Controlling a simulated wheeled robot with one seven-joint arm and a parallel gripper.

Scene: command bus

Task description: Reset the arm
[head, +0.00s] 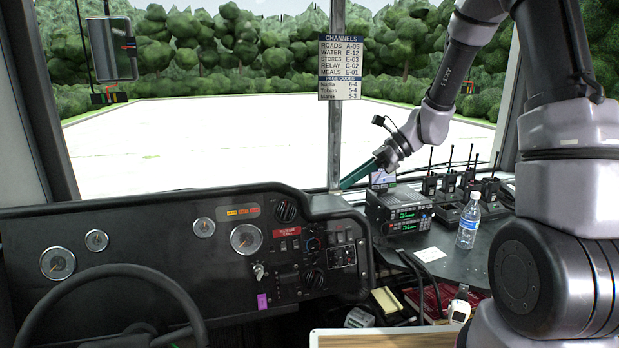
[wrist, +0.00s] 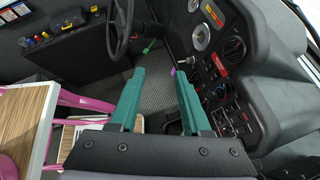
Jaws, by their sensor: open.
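My gripper (head: 358,175) is at the end of my arm, which reaches in from the right in the head view. It hangs above the right end of the dashboard, near the window post and just left of the radio (head: 400,210). In the wrist view the two green fingers of my gripper (wrist: 165,80) stand apart with nothing between them. Below them the wrist view shows the floor and the dashboard (wrist: 215,75).
A water bottle (head: 468,225) and several handheld radios (head: 465,180) stand on the right counter. A channel sign (head: 340,67) hangs on the post. The steering wheel (head: 120,275) is at the left. A wooden-topped surface (head: 384,339) shows at the bottom.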

